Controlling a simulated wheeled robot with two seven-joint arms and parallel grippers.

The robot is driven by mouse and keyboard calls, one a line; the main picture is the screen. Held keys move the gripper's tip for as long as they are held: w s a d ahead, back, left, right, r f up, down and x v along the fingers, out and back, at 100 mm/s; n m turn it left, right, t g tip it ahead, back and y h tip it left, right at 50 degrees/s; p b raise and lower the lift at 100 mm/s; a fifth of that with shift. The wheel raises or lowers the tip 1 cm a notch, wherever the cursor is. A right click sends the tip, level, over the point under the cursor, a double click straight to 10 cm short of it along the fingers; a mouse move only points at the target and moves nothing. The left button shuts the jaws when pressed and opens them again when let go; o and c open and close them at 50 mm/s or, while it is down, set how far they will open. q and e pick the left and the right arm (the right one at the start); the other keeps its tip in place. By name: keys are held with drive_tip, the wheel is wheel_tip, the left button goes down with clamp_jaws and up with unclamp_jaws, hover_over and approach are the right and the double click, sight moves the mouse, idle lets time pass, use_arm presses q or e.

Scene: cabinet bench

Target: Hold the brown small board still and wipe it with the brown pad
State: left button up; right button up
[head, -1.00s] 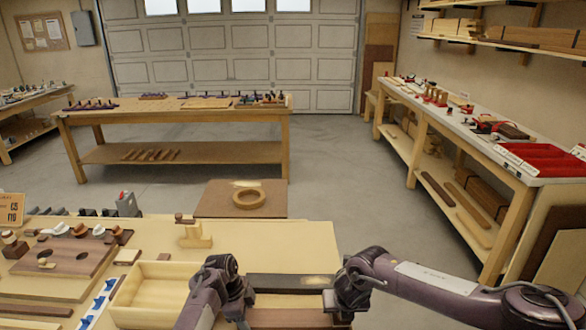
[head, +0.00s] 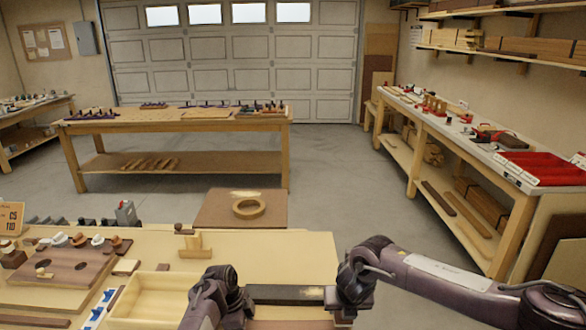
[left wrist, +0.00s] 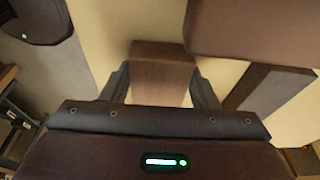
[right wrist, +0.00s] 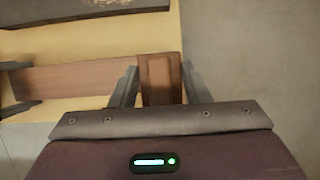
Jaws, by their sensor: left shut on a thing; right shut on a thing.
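The brown small board (right wrist: 80,80) lies lengthwise at the table's near edge in the right wrist view. Only a sliver of the board (head: 285,325) shows at the bottom of the head view. My left gripper (head: 244,318) is shut on its left end; the board also shows between that gripper's fingers in the left wrist view (left wrist: 163,75). My right gripper (head: 344,316) is shut on the brown pad (right wrist: 158,80), at the board's right end. Whether the pad touches the board I cannot tell. The pad is hidden in the head view.
A dark strip (head: 285,294) with a pale patch lies just beyond the board. An open wooden tray (head: 150,311) stands left of my left gripper. A wooden ring (head: 249,208) sits on a brown panel farther back. The table between is mostly clear.

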drive_tip(key=shift+r, duration=2.9)
use_arm(q)
drive_tip(key=o, duration=1)
use_arm(e)
drive_tip(key=shift+r, duration=0.1)
use_arm(q)
drive_tip(key=p+v, duration=0.2)
drive_tip(key=d+p+v, duration=0.1)
drive_tip(key=p+v, duration=0.4)
drive_tip(key=shift+d+r, duration=0.15)
drive_tip(key=shift+d, duration=0.2)
use_arm(e)
wheel_tip(320, 180, up, 7)
use_arm(q)
drive_tip(key=shift+r, duration=0.15)
drive_tip(key=b+v, duration=0.1)
drive_tip(key=v, duration=1)
drive_tip(key=shift+a+r+b, duration=0.15)
drive_tip(key=shift+r+b, duration=0.1)
drive_tip(key=shift+b, duration=0.05)
use_arm(e)
drive_tip(key=shift+f, duration=0.95)
